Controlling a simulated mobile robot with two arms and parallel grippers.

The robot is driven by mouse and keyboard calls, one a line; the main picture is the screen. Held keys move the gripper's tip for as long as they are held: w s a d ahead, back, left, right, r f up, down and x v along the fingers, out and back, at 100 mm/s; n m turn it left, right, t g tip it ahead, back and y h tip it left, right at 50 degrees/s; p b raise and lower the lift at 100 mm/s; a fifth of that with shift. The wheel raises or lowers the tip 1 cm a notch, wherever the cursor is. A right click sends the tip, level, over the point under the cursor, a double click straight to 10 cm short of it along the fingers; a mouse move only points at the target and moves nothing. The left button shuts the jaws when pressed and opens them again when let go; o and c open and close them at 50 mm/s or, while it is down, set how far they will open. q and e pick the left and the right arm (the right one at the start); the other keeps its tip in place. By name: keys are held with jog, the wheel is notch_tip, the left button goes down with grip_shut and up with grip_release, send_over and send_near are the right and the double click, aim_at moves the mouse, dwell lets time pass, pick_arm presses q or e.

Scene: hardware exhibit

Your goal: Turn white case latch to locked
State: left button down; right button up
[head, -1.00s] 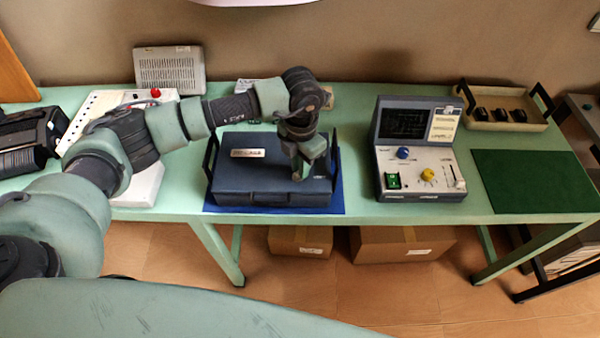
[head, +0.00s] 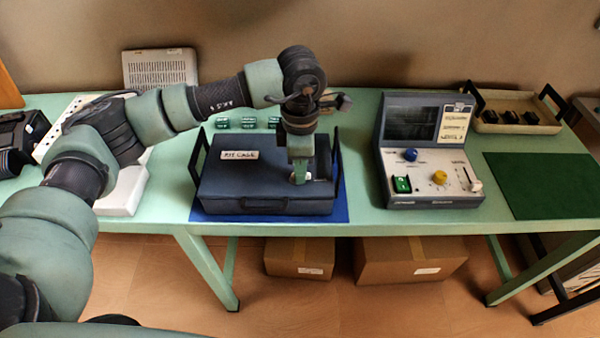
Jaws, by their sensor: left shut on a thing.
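A dark blue kit case (head: 245,185) with a closed lid and a white label lies on a blue mat (head: 205,215) near the table's front edge. The white latch (head: 294,178) shows as a small pale patch near the right front of the lid, mostly covered by my gripper. My left gripper (head: 299,176) points down onto the case there and is shut on the white latch. The latch's exact angle and its markings are hidden. My right gripper is not in view.
A grey console (head: 428,200) with blue and yellow knobs stands right of the case. Black handles rise at both case sides. Several green items (head: 248,123) lie behind it. A green mat (head: 540,185) and a tray (head: 515,128) lie at the right.

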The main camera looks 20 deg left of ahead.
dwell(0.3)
pick_arm(q)
jog(key=c, duration=1.4)
grip_release()
jog(key=shift+c, duration=0.2)
jog(key=shift+r, duration=0.1)
notch_tip(320, 180, up, 8)
jog(key=shift+f+b, duration=0.15)
jog(key=shift+b, duration=0.55)
